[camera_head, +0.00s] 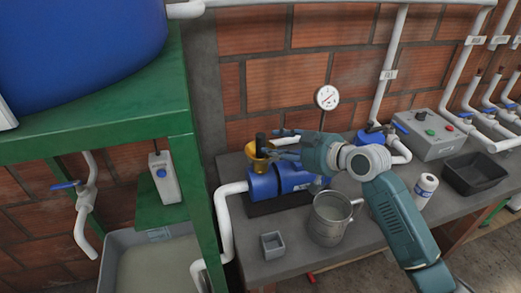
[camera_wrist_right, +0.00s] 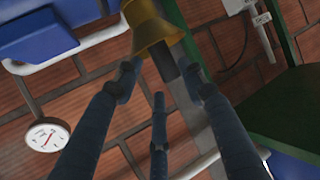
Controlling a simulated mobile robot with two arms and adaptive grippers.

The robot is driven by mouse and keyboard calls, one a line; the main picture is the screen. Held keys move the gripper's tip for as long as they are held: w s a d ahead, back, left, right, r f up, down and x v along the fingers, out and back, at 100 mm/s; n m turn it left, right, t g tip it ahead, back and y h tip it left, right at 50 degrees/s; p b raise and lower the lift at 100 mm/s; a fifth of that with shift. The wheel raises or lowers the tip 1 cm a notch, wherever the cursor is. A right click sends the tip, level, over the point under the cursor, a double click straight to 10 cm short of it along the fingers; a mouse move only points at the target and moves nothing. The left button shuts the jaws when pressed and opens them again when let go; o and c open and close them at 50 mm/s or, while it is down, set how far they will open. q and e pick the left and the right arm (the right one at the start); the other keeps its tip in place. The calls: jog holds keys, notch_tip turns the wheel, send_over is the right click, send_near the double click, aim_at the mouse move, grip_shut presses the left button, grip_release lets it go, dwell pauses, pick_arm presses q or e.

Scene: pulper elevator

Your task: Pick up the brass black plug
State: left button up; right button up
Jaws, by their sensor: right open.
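The brass black plug (camera_head: 260,140) stands upright on the blue pump (camera_head: 268,185), its black part on top and its flared brass part (camera_head: 256,163) below. In the right wrist view its brass part (camera_wrist_right: 155,28) and black end (camera_wrist_right: 166,66) appear upside down, beyond and between my fingertips. My right gripper (camera_head: 276,143) comes in from the right, with its fingers pointing left at the plug. Its fingers (camera_wrist_right: 160,80) are spread and empty in the right wrist view. I cannot tell whether any fingertip touches the plug. My left gripper is not in view.
A metal jug (camera_head: 331,222), a small grey box (camera_head: 272,246), a white bottle (camera_head: 425,187) and a black tray (camera_head: 474,173) stand on the bench. A grey control box (camera_head: 430,135), gauge (camera_head: 327,97) and pipes are behind. A green frame (camera_head: 190,160) rises left of the pump.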

aim_at(260, 137)
jog(key=x, duration=0.1)
jog(key=p+x, duration=0.1)
jog(key=x, duration=0.2)
jog(key=shift+w+a+r+p, duration=0.2)
jog(key=shift+r+p, duration=0.05)
jog(key=shift+p, duration=0.1)
jog(key=shift+w+a+f, duration=0.1)
jog(key=shift+w+f, duration=0.05)
jog(key=c, duration=0.8)
jog(key=shift+c, duration=0.4)
